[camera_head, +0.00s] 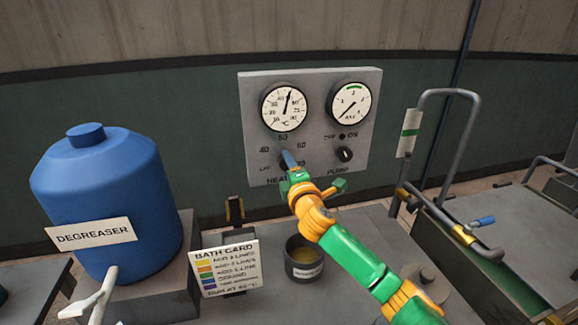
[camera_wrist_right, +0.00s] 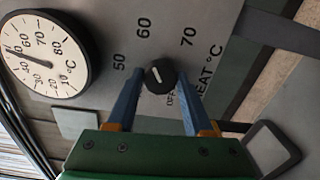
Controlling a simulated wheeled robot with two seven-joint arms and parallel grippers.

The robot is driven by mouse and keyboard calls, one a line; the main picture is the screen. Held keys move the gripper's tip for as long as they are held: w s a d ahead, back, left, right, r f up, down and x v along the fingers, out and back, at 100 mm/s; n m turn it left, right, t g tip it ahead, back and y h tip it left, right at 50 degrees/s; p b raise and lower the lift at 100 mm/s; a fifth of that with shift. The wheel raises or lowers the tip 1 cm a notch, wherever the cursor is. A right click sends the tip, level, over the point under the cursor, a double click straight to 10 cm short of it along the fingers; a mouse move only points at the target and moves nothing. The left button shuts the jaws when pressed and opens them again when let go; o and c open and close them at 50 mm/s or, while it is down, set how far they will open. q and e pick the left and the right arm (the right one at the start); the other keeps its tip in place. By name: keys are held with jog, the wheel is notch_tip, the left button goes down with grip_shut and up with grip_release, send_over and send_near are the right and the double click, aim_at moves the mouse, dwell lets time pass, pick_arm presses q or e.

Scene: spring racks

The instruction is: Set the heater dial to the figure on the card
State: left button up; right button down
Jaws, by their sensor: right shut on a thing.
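The heater dial (camera_wrist_right: 160,77) is a small dark round knob with a white mark, on the grey panel (camera_head: 374,90). My right gripper (camera_wrist_right: 158,80) is shut on the dial, one blue finger on each side. In the head view the gripper (camera_head: 289,160) reaches up to the panel and largely hides the dial. The bath card (camera_head: 226,266) stands on the bench with colour-coded lines; its bottom line is too small to read surely. My left gripper is not in view.
A temperature gauge (camera_head: 284,107) and a pump gauge (camera_head: 349,102) sit above the dials. The pump knob (camera_head: 344,154) is right of the heater dial. A blue degreaser drum (camera_head: 100,190) stands left, a dark pot (camera_head: 304,262) below the panel, and a railed rack (camera_head: 446,95) right.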

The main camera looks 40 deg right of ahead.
jog(key=shift+r, duration=0.2)
dwell(0.4)
jog(key=c, duration=0.6)
grip_release()
jog(key=shift+c, duration=0.2)
jog(key=o, duration=0.4)
jog(key=shift+w, duration=0.1)
jog(key=shift+c, duration=0.2)
jog(key=shift+w+f, duration=0.15)
jog(key=shift+f, duration=0.05)
jog(key=b+v, duration=0.2)
jog(key=v, duration=0.5)
